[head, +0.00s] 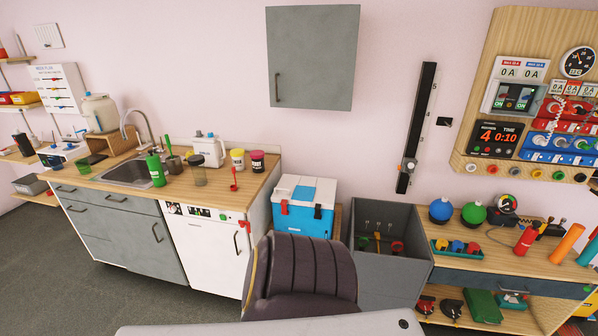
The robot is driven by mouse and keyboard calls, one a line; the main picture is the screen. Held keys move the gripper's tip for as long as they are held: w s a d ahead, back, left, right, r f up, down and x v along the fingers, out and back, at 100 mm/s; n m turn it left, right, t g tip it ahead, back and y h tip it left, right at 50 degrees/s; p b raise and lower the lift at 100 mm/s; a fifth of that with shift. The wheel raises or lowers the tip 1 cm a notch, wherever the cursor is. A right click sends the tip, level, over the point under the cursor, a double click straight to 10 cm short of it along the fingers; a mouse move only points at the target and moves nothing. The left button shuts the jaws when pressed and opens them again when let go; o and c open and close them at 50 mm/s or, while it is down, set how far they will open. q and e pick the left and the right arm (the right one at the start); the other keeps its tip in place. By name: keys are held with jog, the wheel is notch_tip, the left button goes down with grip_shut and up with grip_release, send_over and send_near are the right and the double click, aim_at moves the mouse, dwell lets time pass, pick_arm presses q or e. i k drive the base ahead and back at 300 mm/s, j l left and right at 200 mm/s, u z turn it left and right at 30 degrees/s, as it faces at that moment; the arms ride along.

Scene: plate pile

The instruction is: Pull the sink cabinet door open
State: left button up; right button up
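The sink cabinet (112,215) is the grey-fronted unit under the wooden counter at the left. Its grey door (140,245) looks shut, flush with the front.
A white appliance (207,252) stands right of the cabinet. A dark ribbed chair (301,277) and a pale surface (270,328) fill the near middle. A blue cooler (303,207) is behind. Grey floor (60,290) before the cabinet is clear.

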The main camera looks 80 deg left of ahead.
aim_at(143, 243)
jog(key=u, duration=4.2)
jog(key=i+l, duration=0.1)
jog(key=i, duration=0.4)
jog(key=i+l, duration=0.15)
jog(key=i, duration=0.35)
